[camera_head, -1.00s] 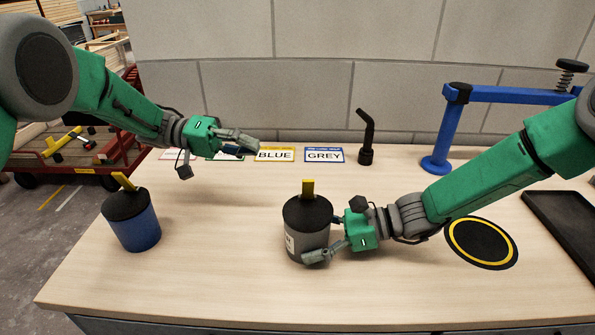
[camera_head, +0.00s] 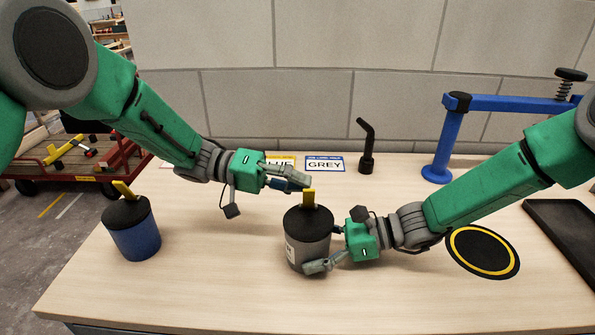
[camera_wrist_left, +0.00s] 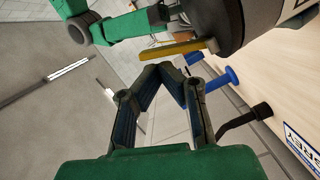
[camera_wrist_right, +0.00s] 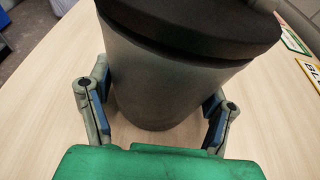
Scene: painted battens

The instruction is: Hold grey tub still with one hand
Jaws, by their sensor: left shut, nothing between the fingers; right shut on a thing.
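The grey tub (camera_head: 309,247) stands upright on the bench in the middle, with a black lid (camera_head: 305,221) and a yellow tab (camera_head: 309,197) upright on top. My right gripper (camera_head: 318,248) is shut on the grey tub from its right side; the right wrist view shows the tub wall (camera_wrist_right: 160,85) between the fingers. My left gripper (camera_head: 306,183) is shut and empty, with its fingertips close beside the yellow tab. In the left wrist view the tab (camera_wrist_left: 170,50) lies just past the left fingertips (camera_wrist_left: 160,72); I cannot tell whether they touch.
A blue tub (camera_head: 136,240) with a black lid and yellow tab stands at the left. A GREY card (camera_head: 324,164) and a black bent tool (camera_head: 366,150) are at the back. A blue clamp stand (camera_head: 445,140), a black-and-yellow disc (camera_head: 482,250) and a dark tray (camera_head: 570,235) are at the right.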

